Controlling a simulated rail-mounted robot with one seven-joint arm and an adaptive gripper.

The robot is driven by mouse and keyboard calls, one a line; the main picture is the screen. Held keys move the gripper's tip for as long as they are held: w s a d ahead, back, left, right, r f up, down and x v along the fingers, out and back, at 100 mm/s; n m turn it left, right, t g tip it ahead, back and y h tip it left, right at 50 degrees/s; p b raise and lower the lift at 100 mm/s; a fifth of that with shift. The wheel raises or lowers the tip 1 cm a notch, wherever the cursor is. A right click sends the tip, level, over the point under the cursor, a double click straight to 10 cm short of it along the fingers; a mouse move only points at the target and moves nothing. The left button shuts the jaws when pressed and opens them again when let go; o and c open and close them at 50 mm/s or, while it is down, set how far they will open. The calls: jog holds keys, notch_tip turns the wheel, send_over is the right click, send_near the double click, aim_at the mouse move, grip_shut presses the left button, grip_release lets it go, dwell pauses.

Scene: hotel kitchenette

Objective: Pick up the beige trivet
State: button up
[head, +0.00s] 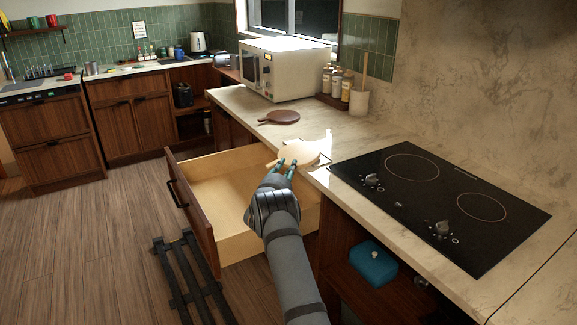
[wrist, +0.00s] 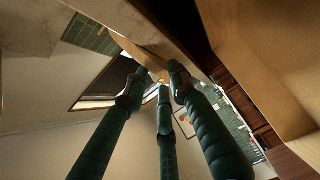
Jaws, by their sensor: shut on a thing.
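The beige trivet (head: 300,153) is a round, flat disc with a short handle, at the counter's front edge just left of the cooktop. I cannot tell whether it still touches the counter. My gripper (head: 284,166) reaches up from below and in front, with its dark green fingers shut on the trivet near its handle. In the wrist view, the three fingers of my gripper (wrist: 157,82) close in on a pale wooden strip of the trivet (wrist: 145,55). The fingers hide part of the trivet.
An open, empty-looking wooden drawer (head: 215,185) juts out below the counter, left of my arm. A black cooktop (head: 440,200) lies to the right. A blue box (head: 373,265) sits on the lower shelf.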

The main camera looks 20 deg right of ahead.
jog(key=shift+f, duration=0.15)
grip_shut()
jog(key=shift+a, duration=0.1)
jog(key=shift+r+p, duration=0.8)
jog(key=shift+r, duration=0.5)
jog(key=shift+r, duration=0.1)
jog(key=s+a+r, duration=0.5)
jog(key=s+a, duration=0.3)
jog(key=s, duration=0.2)
jog(key=shift+s+a, duration=0.35)
jog(key=shift+a, duration=0.05)
